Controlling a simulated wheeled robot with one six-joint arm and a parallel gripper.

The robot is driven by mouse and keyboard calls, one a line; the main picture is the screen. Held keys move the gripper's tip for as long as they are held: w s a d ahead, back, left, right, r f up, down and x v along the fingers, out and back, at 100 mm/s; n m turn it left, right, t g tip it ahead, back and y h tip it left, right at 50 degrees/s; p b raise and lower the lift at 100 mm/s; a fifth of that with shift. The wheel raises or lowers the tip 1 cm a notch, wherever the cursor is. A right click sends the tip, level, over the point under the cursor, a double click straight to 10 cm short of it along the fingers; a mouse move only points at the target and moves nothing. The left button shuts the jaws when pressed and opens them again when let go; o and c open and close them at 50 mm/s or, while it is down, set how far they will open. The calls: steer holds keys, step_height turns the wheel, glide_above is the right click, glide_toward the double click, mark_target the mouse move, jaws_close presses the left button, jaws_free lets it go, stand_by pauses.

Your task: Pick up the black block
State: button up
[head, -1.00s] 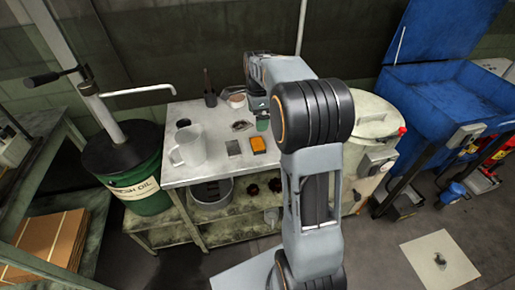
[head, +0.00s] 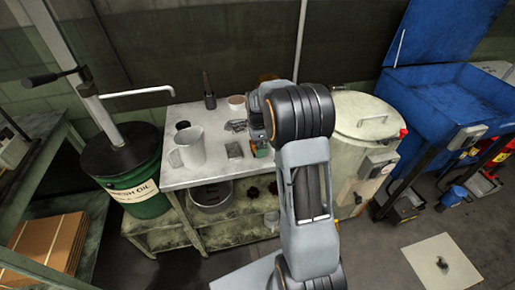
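A small black object (head: 183,125) sits on the back left of the metal table (head: 205,176), behind the grey jug; it is too small to tell if it is a block. A flat dark grey block (head: 234,150) lies near the table's middle. My gripper (head: 257,132) is low over the right part of the table, to the right of the grey block. My own arm mostly hides it, so its fingers and anything between them cannot be made out. Part of a green object (head: 262,150) shows just below it.
A grey jug (head: 188,149) stands at the table's left. A dark bottle (head: 209,92), a pinkish bowl (head: 236,102) and loose metal pieces (head: 236,126) are towards the back. A green oil drum (head: 138,185) is left of the table, a pale round bin (head: 362,135) right.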

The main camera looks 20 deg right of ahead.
steer(key=shift+f, duration=0.4)
steer(key=shift+c, duration=0.5)
steer(key=c, duration=0.9)
steer(key=shift+r, duration=0.1)
steer(key=shift+c, duration=0.5)
